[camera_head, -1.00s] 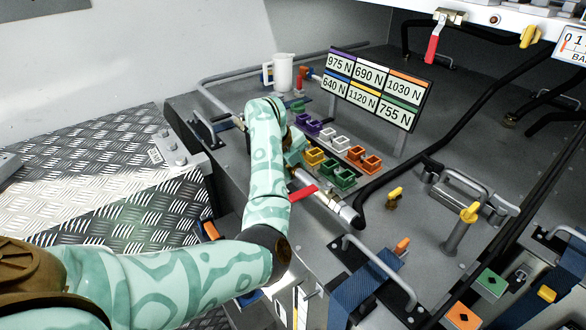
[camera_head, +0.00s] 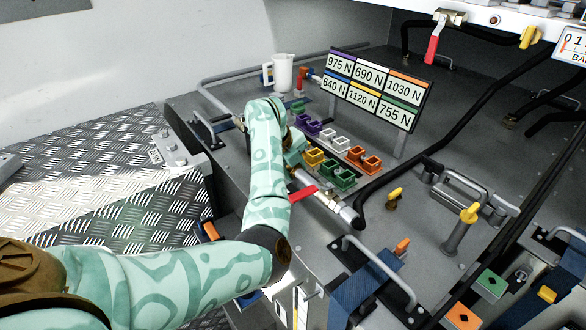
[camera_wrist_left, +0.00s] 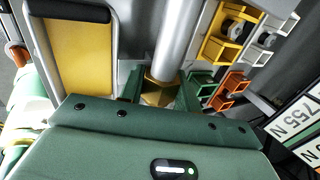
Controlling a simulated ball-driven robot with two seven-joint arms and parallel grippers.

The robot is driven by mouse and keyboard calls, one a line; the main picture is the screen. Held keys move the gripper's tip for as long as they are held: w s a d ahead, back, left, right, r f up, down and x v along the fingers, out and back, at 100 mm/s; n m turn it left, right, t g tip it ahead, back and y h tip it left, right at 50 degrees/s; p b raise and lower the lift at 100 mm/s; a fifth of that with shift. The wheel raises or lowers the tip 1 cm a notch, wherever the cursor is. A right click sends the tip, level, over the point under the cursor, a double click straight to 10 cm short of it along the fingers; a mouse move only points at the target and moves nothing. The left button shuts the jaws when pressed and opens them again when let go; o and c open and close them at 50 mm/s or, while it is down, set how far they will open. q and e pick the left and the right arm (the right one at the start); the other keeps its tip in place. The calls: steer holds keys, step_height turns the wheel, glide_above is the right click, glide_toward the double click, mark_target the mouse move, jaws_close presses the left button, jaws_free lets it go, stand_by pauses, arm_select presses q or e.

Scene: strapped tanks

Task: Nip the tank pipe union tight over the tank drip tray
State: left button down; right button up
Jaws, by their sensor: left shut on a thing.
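The brass hex nut of the pipe union (camera_wrist_left: 158,90) sits around a grey pipe (camera_wrist_left: 184,38) in the left wrist view. My left gripper (camera_wrist_left: 161,97) is shut on this nut, one green finger on each side. My right gripper is not in view.
A red valve lever (camera_head: 303,193) lies close to my gripper on the pipe. Several small coloured bins (camera_head: 344,178) and a number board (camera_head: 370,88) stand just right. A white jug (camera_head: 284,72) stands behind. A black hose (camera_head: 420,160) crosses the tank top.

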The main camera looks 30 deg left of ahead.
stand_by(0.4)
arm_select(q)
steer(key=shift+d+r+g+y+p, duration=0.1)
steer(key=shift+g+y+p, duration=0.2)
steer(key=shift+g+p, duration=0.45)
steer(key=shift+g, duration=0.55)
